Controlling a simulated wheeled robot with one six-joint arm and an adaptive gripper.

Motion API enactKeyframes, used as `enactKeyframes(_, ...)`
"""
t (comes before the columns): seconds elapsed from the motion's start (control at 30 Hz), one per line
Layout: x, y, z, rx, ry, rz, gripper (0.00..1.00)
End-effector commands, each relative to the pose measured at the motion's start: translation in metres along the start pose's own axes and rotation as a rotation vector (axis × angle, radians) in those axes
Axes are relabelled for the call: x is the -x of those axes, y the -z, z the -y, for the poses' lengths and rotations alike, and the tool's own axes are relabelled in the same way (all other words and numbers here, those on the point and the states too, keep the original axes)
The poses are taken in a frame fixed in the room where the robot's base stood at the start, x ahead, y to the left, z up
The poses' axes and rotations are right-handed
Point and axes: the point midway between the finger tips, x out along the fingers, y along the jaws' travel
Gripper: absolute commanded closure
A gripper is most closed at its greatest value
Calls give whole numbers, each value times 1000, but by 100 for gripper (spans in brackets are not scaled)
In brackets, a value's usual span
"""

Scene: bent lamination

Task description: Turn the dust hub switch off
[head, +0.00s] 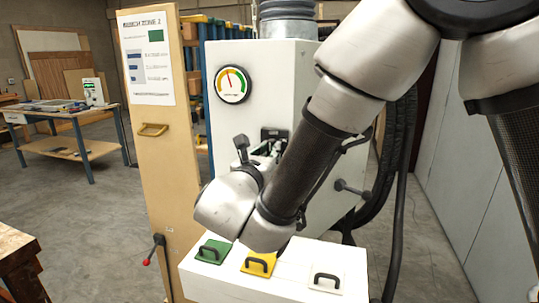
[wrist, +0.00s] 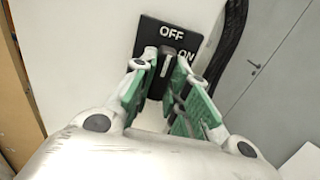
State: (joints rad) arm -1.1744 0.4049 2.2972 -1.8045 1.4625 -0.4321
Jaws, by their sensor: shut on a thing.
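The dust hub (head: 310,75) is a tall white cabinet with a round gauge on its front. Its switch has a black plate (wrist: 152,34) marked OFF above and ON lower right in the wrist view. A small part of the black switch plate (head: 274,133) shows past my arm in the head view. My gripper (wrist: 167,58), with green-padded fingers, is shut on the switch lever (wrist: 165,66) in front of the plate. The fingers partly hide the lever and plate, so I cannot tell its exact setting. In the head view my arm hides most of the grip.
A white box (head: 225,283) with green, yellow and white handled plates stands below my arm. A wooden panel (head: 160,190) with a sign is left of the hub. Dark hoses (head: 398,180) run down its right side. Open floor lies at the left.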

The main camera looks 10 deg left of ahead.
Motion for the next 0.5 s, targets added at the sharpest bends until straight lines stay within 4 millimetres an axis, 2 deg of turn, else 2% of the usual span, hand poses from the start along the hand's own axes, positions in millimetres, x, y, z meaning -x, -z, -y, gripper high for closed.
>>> enactKeyframes(0.43,0,0,0,12,-1,-1,100)
enactKeyframes(0.47,0,0,0,12,-1,-1,80)
enactKeyframes(0.5,0,0,0,12,0,-1,73)
